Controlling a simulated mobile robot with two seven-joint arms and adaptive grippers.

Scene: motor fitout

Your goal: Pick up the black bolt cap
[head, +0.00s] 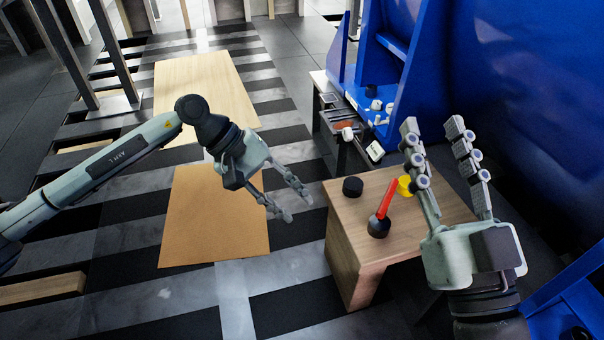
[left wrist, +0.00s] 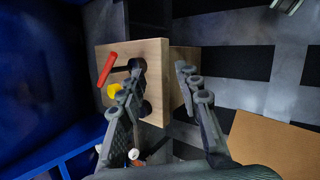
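The black bolt cap (head: 352,187), a short dark cylinder, stands on the far left part of the small wooden table in the head view. In the left wrist view, a dark round shape (left wrist: 146,107) partly behind one finger appears to be this cap. My left gripper (head: 297,205) is open and empty, left of the table in the head view, apart from the cap. Its spread fingers also show in the left wrist view (left wrist: 158,68). My right gripper (head: 432,128) is open, fingers pointing up, in front of the table's right side.
The wooden table (head: 345,235) also holds a red stick (head: 386,198) with a black round base (head: 378,229), and a yellow cap (head: 405,186) partly behind my right finger. A blue machine (head: 408,60) stands behind. A brown board (head: 205,225) lies left.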

